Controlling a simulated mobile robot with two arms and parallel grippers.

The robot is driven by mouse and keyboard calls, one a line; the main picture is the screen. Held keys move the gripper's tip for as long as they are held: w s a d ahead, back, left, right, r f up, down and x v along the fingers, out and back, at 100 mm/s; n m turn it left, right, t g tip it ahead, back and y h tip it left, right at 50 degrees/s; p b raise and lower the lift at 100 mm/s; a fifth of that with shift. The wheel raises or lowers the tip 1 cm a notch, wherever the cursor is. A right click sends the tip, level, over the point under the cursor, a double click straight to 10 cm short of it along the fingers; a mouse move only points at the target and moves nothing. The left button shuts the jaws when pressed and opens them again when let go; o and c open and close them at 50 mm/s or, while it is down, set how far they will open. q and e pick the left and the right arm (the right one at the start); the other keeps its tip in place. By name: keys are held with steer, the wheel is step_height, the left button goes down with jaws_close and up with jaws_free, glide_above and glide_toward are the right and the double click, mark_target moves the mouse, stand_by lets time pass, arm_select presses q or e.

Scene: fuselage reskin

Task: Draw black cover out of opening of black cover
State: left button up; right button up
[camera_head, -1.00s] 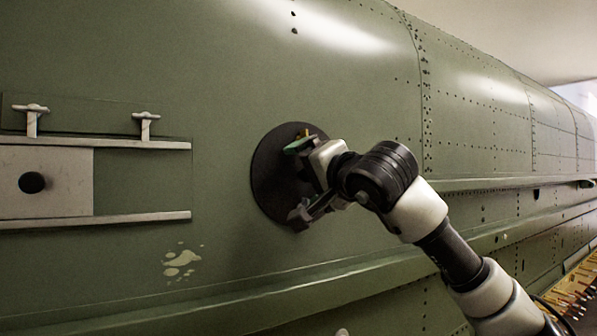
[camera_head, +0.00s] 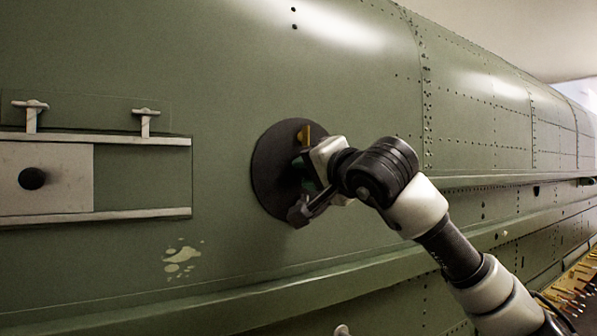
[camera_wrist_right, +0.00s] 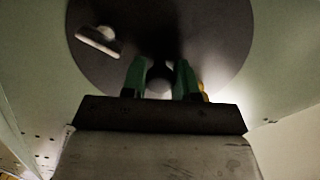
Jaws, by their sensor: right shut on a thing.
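The black cover (camera_head: 270,170) is a round dark disc that sits against the green fuselage skin, left of my right arm. It fills the upper part of the right wrist view (camera_wrist_right: 215,35). My right gripper (camera_head: 304,188) is at the right half of the disc. Its green fingers (camera_wrist_right: 160,82) are close together in the wrist view, shut on a part at the cover's middle that they mostly hide. A pale tab (camera_wrist_right: 99,41) shows on the disc's face. The opening's edge is hidden behind the disc. My left gripper is not in view.
A small yellow piece (camera_head: 305,134) shows at the disc's upper right. At left, a pale sliding panel (camera_head: 65,180) with a black knob (camera_head: 32,178) sits between two rails, with two T-shaped latches above. A ledge (camera_head: 250,297) runs along the fuselage below.

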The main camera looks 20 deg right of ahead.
steer(key=shift+s+f, duration=0.1)
steer(key=shift+s, duration=0.1)
steer(key=shift+s+d+b, duration=0.2)
steer(key=shift+s+b, duration=0.25)
steer(key=shift+s, duration=0.35)
steer(key=shift+s, duration=0.1)
steer(key=shift+s, duration=0.5)
steer(key=shift+s+d+b, duration=0.1)
steer(key=shift+b, duration=0.2)
